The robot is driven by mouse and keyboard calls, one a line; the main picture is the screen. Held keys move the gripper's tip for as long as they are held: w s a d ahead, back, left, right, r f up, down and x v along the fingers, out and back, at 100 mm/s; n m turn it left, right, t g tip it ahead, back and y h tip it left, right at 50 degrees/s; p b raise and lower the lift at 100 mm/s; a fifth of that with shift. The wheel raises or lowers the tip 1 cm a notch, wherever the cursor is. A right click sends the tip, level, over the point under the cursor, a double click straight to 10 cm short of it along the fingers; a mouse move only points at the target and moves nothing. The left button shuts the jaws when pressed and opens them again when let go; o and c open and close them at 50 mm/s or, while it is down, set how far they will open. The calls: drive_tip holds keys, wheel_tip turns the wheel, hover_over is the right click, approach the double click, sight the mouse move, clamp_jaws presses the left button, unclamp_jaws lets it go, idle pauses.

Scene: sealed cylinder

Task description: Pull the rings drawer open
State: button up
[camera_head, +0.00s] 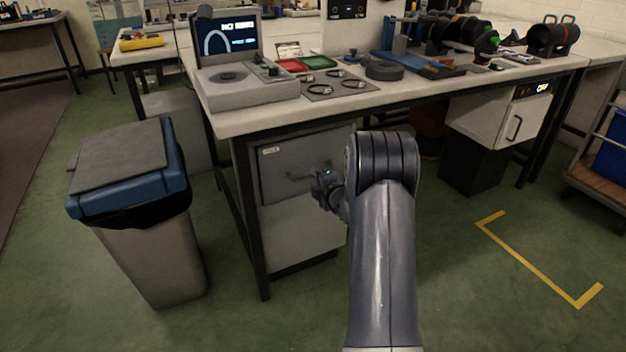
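The drawer (285,158) is a grey front under the left part of the workbench, with a small white label at its upper left that is too small to read. It looks closed, flush with the cabinet. Its bar handle (296,178) shows partly at the middle of the front. My gripper (322,186) is in front of the drawer at the handle's right end. The wrist and arm hide the drawer's right side. I cannot tell whether the fingers touch the handle or whether they are open or shut.
The workbench (240,122) carries a console with a screen (228,38), red and green trays and several rings on a mat. A bin with a blue rim (140,215) stands left of the drawer. Another cabinet (500,118) is under the bench's right. Green floor in front is clear.

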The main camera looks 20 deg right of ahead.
drive_tip(key=shift+x, duration=1.05)
drive_tip(key=shift+c, duration=0.3)
clamp_jaws()
